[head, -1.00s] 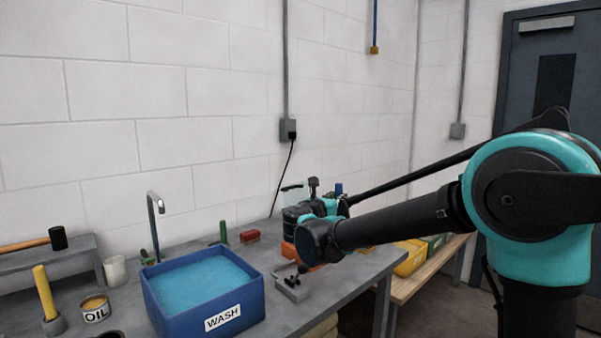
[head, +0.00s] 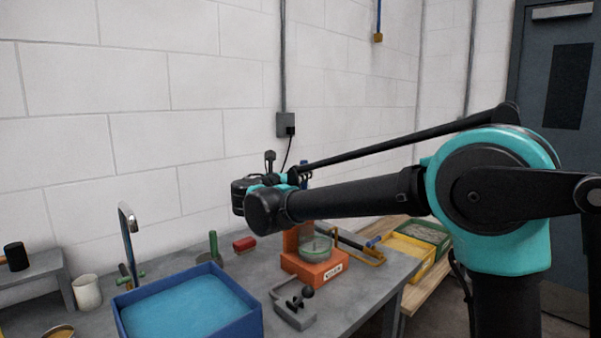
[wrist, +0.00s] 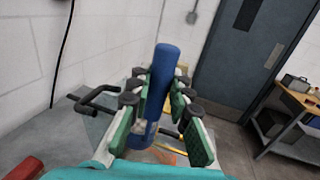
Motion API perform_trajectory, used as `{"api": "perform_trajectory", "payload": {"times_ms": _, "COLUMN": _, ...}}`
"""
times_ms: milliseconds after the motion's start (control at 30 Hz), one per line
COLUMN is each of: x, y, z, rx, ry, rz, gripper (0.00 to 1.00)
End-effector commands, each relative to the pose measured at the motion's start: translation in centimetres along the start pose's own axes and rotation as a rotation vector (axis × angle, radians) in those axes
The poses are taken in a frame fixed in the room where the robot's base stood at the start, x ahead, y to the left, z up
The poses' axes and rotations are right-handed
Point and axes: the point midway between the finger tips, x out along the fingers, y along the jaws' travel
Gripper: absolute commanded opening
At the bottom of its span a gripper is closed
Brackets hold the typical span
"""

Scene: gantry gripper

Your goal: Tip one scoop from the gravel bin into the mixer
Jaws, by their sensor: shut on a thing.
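My gripper (wrist: 158,108) is shut on the upright blue handle (wrist: 163,75) of what looks like the scoop. The handle stands between the green finger pads; the scoop's lower end is mostly hidden. In the head view a bit of blue (head: 303,173) shows behind my wrist, and my fingers are hidden there. The orange mixer (head: 318,272), with a clear bowl (head: 316,246) and a label too small to read surely, stands on the bench below and right of my wrist. A green bin (head: 441,243) with grey contents, apparently the gravel bin, is at the right.
A yellow bin (head: 430,272) stands in front of the green bin on a wooden bench. A blue wash tub (head: 240,322), a tap (head: 128,235), a grey clamp block (head: 294,314) and a red block (head: 244,244) occupy the grey bench. The wall (head: 220,100) rises close behind.

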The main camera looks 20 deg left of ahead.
Motion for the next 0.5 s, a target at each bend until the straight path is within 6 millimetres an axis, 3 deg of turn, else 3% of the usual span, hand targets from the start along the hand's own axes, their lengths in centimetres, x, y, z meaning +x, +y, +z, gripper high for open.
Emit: {"api": "perform_trajectory", "payload": {"times_ms": 500, "x": 0.0, "y": 0.0, "z": -4.0, "rx": 0.000, "ry": 0.000, "rz": 0.000, "gripper": 0.00}}
